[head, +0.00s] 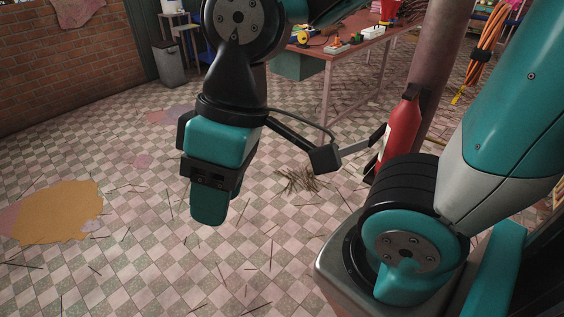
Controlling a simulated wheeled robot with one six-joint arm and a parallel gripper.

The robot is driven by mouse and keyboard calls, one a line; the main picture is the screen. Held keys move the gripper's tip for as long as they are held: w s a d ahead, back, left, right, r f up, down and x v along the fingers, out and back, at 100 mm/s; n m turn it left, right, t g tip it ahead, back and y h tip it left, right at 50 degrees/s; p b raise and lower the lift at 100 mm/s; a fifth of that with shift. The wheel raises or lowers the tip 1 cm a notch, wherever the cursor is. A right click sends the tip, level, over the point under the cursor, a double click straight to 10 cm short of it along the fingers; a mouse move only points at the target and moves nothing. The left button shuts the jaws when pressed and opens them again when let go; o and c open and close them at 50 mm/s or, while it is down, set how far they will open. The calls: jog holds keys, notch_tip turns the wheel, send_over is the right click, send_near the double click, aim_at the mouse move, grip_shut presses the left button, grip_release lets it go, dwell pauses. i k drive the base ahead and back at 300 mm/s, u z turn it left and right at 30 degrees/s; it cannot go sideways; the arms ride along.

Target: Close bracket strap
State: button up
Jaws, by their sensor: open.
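A red fire extinguisher (401,131) stands upright against a brown pole (437,62), right of centre. A flat grey strap (355,147) sticks out to the left from beside the extinguisher, near a dark bracket part (376,136). It looks swung out, not wrapped around the front of the extinguisher. Its left end meets or passes behind the dark box on my wrist's side stalk; I cannot tell if they touch. My gripper (210,205) points down, left of the strap and apart from the extinguisher. It is open and holds nothing visible. My arm hides the extinguisher's lower part.
A wooden table (340,48) with small tools stands behind. Orange cable (486,45) hangs at the upper right. A pile of thin sticks (298,181) and an ochre patch (57,212) lie on the checkered floor. The floor at left is mostly clear.

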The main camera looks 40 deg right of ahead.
aim_at(351, 149)
jog(key=u, duration=0.45)
jog(key=i, duration=1.9)
jog(key=z, duration=2.3)
jog(key=k, duration=0.45)
jog(key=z, duration=1)
